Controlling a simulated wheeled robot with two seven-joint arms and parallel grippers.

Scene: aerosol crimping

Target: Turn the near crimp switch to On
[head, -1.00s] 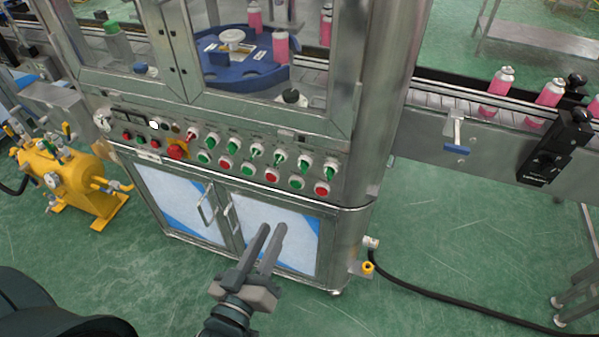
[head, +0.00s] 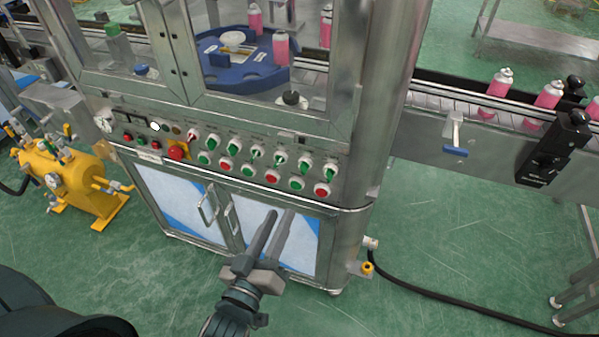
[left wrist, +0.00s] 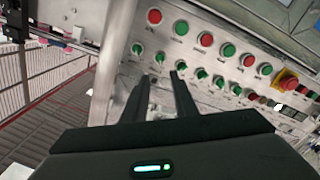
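The control panel has an upper row of selector switches, mostly with green handles; one (head: 305,164) is near its right end. The labels are too small to read, so I cannot tell which is the near crimp switch. My left gripper (head: 281,214) is in front of the cabinet doors, below the panel, empty with its fingers apart. In the left wrist view the fingertips (left wrist: 161,77) point at the switch row, with a green-handled switch (left wrist: 160,57) just beyond the gap. No contact shows. My right gripper is not in view.
Red and green buttons (head: 272,176) line the row below the switches. A red emergency-stop knob (head: 177,151) sits to the left. Cabinet door handles (head: 208,205) stick out below. A conveyor with pink cans (head: 501,82) runs right, and a yellow tank (head: 70,180) stands left.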

